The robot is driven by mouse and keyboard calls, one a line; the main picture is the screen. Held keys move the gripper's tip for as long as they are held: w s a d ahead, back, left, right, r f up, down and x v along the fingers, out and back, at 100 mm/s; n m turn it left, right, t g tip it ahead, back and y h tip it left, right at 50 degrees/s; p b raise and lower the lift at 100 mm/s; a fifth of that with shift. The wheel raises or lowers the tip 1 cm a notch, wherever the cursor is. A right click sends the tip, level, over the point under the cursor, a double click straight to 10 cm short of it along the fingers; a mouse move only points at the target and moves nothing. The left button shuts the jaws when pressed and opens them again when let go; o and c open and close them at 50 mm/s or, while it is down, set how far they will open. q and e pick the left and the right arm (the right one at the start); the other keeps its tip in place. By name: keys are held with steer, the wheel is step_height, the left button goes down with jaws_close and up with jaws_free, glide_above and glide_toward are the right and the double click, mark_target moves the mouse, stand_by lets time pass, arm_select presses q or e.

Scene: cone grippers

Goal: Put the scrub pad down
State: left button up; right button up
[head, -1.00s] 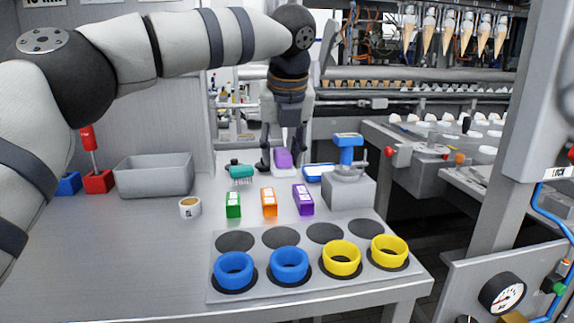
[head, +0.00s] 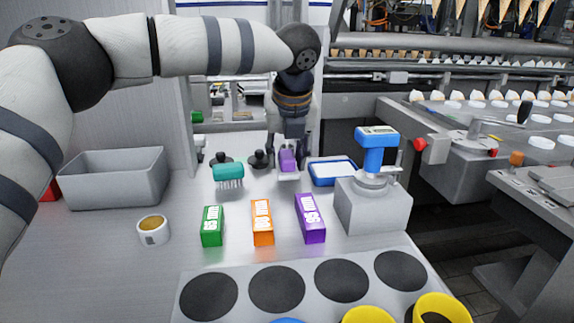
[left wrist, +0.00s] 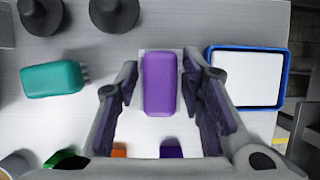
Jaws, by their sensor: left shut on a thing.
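The purple scrub pad (head: 288,160) is at the back of the bench, between the fingers of my left gripper (head: 289,160). In the left wrist view the pad (left wrist: 160,84) is a rounded purple block lying lengthwise between the two fingers of the left gripper (left wrist: 163,95). A pale white patch (left wrist: 147,128) shows under and around the pad. My left gripper is shut on the pad, pointing down. I cannot tell whether the pad touches the surface below. My right gripper is in neither view.
A teal brush (head: 228,173) lies left of the pad, a blue-rimmed white tray (head: 334,170) right. Two dark knobs (head: 261,159) stand close by. Green (head: 212,226), orange (head: 262,223) and purple (head: 310,219) blocks lie in front. A grey press (head: 372,205) stands right.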

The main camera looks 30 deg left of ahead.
arm_select(q)
steer(key=shift+f, duration=0.95)
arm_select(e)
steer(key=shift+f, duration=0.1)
arm_select(q)
steer(key=o, duration=1.1)
steer(key=p+v, duration=0.1)
steer(key=v, duration=1.1)
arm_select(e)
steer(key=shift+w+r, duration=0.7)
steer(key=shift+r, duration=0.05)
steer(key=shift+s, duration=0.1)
